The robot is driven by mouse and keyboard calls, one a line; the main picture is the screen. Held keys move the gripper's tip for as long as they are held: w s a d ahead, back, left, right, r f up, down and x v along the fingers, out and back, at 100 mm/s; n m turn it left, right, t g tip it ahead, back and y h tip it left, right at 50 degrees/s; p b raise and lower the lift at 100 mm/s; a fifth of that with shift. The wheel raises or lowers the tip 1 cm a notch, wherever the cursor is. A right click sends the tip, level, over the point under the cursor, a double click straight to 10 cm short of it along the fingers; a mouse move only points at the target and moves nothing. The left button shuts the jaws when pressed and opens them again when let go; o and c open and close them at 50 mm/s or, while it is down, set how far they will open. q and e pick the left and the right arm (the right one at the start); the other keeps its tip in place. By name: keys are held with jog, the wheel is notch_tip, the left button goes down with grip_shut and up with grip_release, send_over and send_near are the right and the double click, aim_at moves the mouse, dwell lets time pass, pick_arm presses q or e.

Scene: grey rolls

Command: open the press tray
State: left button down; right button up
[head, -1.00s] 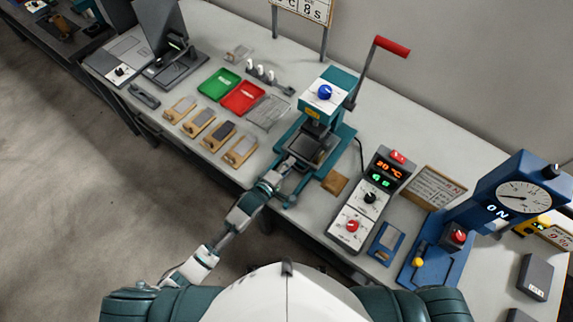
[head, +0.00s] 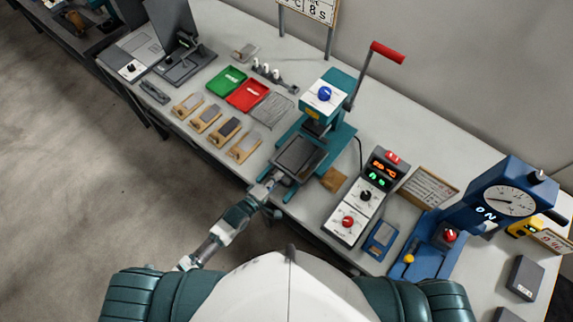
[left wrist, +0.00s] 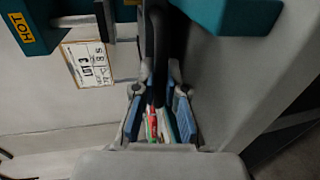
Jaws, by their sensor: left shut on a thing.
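The teal press (head: 322,100) stands on the bench with a white top, a blue knob and a raised red-handled lever. Its dark press tray (head: 299,154) is drawn out from under the press head, toward me, with its flat top exposed. My left gripper (head: 271,180) is at the tray's front edge. In the left wrist view, my left gripper (left wrist: 158,75) is shut on the dark tray handle (left wrist: 156,45), which lies between its fingers. The gripper hides part of the handle in the head view. My right gripper is not in view.
Right of the press are a wooden block (head: 334,179), a controller box (head: 366,197) with lit digits and a blue gauge press (head: 497,200). Left are wooden-based pieces (head: 225,131), a green tray (head: 226,81) and a red tray (head: 248,95). Floor shows at the lower left.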

pick_arm(q)
jog(key=f+p+v, duration=0.1)
jog(key=p+v, duration=0.1)
jog(key=v, duration=0.6)
jog(key=shift+s+f, duration=0.25)
jog(key=shift+f, duration=0.35)
jog(key=c, duration=1.2)
grip_release()
jog(key=v, duration=1.2)
jog(key=shift+w, duration=0.1)
